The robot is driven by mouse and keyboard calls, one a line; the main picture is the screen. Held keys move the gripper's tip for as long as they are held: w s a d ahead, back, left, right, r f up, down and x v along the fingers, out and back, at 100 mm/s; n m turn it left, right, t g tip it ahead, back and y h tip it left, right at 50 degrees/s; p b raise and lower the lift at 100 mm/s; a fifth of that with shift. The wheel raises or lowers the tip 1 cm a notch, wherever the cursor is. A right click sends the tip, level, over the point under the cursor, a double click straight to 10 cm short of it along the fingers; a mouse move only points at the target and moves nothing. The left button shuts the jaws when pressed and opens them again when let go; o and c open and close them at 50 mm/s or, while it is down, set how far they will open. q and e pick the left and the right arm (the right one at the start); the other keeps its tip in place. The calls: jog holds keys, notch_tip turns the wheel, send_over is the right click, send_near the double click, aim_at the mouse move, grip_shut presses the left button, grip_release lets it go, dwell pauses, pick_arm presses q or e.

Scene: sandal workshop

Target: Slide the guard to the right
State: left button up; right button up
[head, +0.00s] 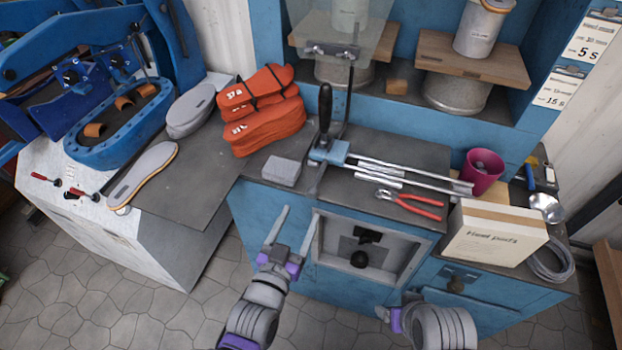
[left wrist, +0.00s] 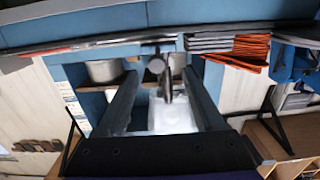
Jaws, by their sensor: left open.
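The guard looks like the clear panel (head: 345,28) at the top middle of the head view, on an upright dark post. Below it, a blue block (head: 328,152) with a black upright handle (head: 325,106) sits at the left end of two metal rails (head: 410,172). My left gripper (head: 291,226) is open and empty, in front of the bench edge, below and left of the block. In the left wrist view its two fingers (left wrist: 162,100) stand apart, with a pale shape behind them that I cannot identify. My right gripper (head: 388,314) is low at the right; its jaws are unclear.
Red-handled pliers (head: 412,204), a magenta cup (head: 482,170) and a heel pads box (head: 492,234) stand on the right. A grey block (head: 282,170) and orange folded bags (head: 262,112) lie left of the handle. A recessed panel (head: 365,255) is in the bench front.

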aim_at(316, 182)
pick_arm(q)
jog(key=shift+w+d, duration=0.3)
jog(key=shift+w, duration=0.05)
jog(key=x, duration=1)
jog(key=shift+d+r+b, duration=0.1)
jog(key=shift+r+b, duration=0.15)
jog(key=shift+b, duration=0.15)
grip_shut()
dwell(0.7)
